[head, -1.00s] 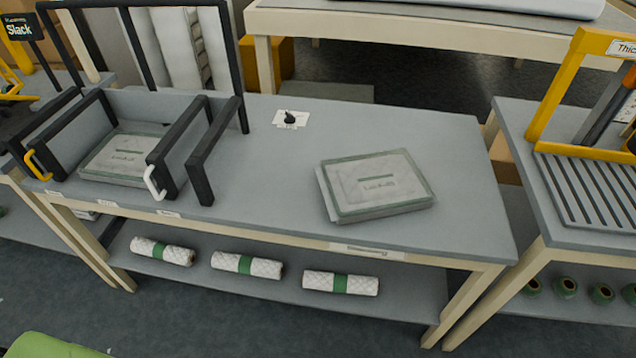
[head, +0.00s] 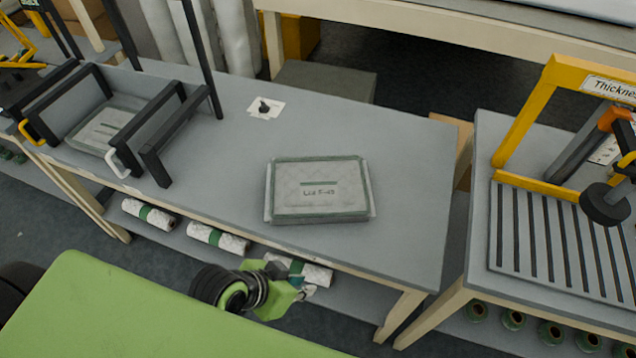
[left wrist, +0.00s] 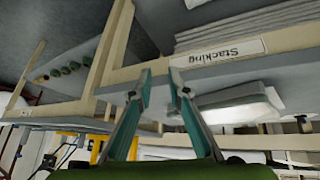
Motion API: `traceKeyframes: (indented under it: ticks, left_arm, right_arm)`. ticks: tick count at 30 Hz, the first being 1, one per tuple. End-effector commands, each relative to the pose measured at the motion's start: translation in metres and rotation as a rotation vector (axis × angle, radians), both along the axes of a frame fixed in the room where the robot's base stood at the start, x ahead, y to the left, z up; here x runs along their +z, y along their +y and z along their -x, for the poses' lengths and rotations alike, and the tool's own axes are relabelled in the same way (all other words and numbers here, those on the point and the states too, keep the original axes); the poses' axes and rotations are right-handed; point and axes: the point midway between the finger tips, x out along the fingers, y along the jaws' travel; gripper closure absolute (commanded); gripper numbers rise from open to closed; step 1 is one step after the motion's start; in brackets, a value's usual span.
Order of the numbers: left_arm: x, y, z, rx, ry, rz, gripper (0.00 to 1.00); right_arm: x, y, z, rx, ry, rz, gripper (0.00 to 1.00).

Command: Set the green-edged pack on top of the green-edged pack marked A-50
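A pale quilted pack with green edges (head: 318,188) lies flat on the grey bench top. It bears a dark "Lot" label whose code I cannot read for sure. A second pale green-edged pack (head: 97,127) lies inside the black-framed holder at the bench's left end; its marking is not legible. My left gripper (head: 306,291) is in front of the bench's front edge, below the pack, and touches nothing visible. In the left wrist view the two teal fingers (left wrist: 159,78) stand apart with nothing between them. My right gripper is not in view.
The black holder (head: 165,130) has upright bars and a white handle. White rolls with green bands (head: 218,239) lie on the lower shelf. A yellow frame (head: 525,110) over a slatted plate stands on the right bench. The bench top around the nearer pack is clear.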

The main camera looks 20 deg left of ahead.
Motion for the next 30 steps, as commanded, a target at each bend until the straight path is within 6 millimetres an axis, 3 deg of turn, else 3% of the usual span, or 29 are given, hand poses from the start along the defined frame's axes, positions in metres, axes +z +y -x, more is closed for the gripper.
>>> traceKeyframes:
  ticks: [3, 6, 9, 11, 13, 16, 20, 24, 27, 30]
  left_arm:
    - [0.045, -0.045, -0.021, -0.124, -0.189, 0.136, 0.83]
    - [0.086, -0.074, -0.041, -0.183, -0.380, 0.244, 0.83]
    - [0.129, -0.088, -0.063, -0.178, -0.587, 0.338, 0.83]
    - [0.154, -0.087, -0.077, -0.134, -0.712, 0.379, 0.83]
    - [0.178, -0.073, -0.094, -0.041, -0.846, 0.403, 0.83]
    - [0.193, -0.034, -0.116, 0.153, -0.975, 0.379, 0.83]
    - [0.172, 0.030, -0.130, 0.437, -0.996, 0.261, 0.83]
    - [0.119, 0.083, -0.123, 0.663, -0.870, 0.099, 0.83]
    - [0.082, 0.104, -0.110, 0.748, -0.758, 0.009, 0.83]
    - [0.058, 0.113, -0.099, 0.787, -0.675, -0.048, 0.83]
  right_arm:
    - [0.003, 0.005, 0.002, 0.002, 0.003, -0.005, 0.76]
    - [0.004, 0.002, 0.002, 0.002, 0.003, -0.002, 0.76]
    - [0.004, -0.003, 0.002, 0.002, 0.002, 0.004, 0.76]
    - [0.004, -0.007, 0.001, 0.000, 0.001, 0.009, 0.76]
    - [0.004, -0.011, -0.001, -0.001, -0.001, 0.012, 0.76]
    - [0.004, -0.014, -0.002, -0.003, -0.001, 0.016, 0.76]
    - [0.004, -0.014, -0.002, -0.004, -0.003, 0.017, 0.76]
    - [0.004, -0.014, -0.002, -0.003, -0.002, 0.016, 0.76]
    - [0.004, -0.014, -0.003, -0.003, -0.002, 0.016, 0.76]
    - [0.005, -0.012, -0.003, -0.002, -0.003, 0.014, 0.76]
